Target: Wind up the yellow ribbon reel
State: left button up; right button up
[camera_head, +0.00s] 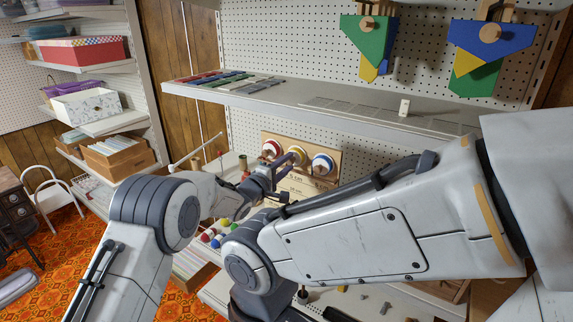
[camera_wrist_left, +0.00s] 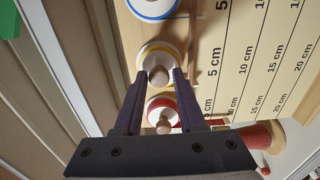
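The yellow ribbon reel (camera_head: 296,155) is the middle one of three on an upright wooden board (camera_head: 330,189), between a red reel (camera_head: 270,149) and a blue reel (camera_head: 323,163). In the left wrist view the yellow reel (camera_wrist_left: 149,50) has a pale wooden knob (camera_wrist_left: 158,75) on its face. My left gripper (camera_head: 284,175) is in front of the board. Its two dark fingers (camera_wrist_left: 159,78) are apart, one on each side of the knob, with gaps visible; I see no contact. My right gripper is out of view; only my right arm shows.
The red reel (camera_wrist_left: 163,112) shows low between the fingers, and the blue reel (camera_wrist_left: 152,8) is at the top. A shelf (camera_head: 300,105) runs above the board. Several coloured spools (camera_head: 215,233) stand to the lower left.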

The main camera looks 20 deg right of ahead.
pick_arm(q)
jog(key=shift+o, duration=0.8)
jog(key=shift+a, duration=0.1)
jog(key=shift+s+a+b, duration=0.25)
jog(key=shift+b, duration=0.05)
jog(key=b+v, duration=0.4)
jog(key=v, duration=0.5)
jog(key=shift+s+a, duration=0.25)
